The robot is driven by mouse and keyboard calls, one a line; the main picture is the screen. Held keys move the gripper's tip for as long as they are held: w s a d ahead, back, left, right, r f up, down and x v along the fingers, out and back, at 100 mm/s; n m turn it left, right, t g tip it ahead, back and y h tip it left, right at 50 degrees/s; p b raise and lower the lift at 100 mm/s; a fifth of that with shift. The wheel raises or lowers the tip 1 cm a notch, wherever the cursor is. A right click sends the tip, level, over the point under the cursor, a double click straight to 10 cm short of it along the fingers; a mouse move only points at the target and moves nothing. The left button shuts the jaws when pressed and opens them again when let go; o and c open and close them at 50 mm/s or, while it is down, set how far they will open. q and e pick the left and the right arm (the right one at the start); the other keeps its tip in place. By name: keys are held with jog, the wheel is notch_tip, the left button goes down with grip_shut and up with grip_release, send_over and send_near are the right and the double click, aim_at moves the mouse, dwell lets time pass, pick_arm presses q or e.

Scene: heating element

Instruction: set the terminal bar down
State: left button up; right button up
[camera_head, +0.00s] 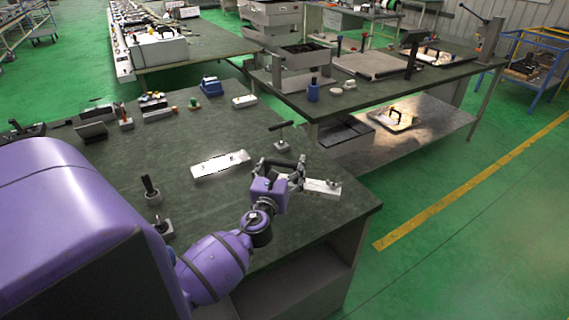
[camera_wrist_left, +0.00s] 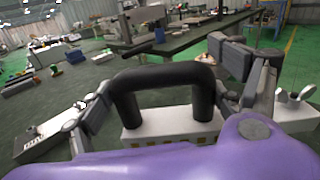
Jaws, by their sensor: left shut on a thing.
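The terminal bar (camera_head: 323,188) is a pale bar with a black U-shaped handle (camera_wrist_left: 163,76). The white base of the bar (camera_wrist_left: 172,126) shows below the handle, partly hidden by my purple gripper body. I cannot tell whether the bar touches the tabletop. My right gripper is not in view.
A similar pale bar (camera_head: 221,165) lies on the table to the left. A T-handled tool (camera_head: 282,140) stands just behind my gripper. A small black-handled tool (camera_head: 150,188) stands at the left. The tabletop (camera_head: 210,210) between them is clear.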

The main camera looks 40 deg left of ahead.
aim_at(282, 177)
pick_arm(q)
notch_tip(282, 177, down, 4)
jog(key=shift+s+f+b, duration=0.1)
jog(key=shift+f+b, duration=0.05)
jog(key=shift+b, duration=1.1)
jog(key=shift+f+b, duration=0.3)
jog(key=shift+f, duration=0.05)
jog(key=shift+f+b, duration=0.35)
jog(key=shift+b, duration=0.15)
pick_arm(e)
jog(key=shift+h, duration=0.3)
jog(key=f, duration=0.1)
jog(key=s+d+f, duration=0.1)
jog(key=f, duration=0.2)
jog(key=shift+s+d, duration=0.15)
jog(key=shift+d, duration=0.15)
pick_arm(q)
jog(key=shift+r, duration=0.15)
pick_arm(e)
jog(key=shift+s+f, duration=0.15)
pick_arm(q)
jog(key=shift+f, duration=0.35)
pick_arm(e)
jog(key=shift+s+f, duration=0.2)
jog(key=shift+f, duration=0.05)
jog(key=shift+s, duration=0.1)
pick_arm(q)
jog(key=o, duration=1.5)
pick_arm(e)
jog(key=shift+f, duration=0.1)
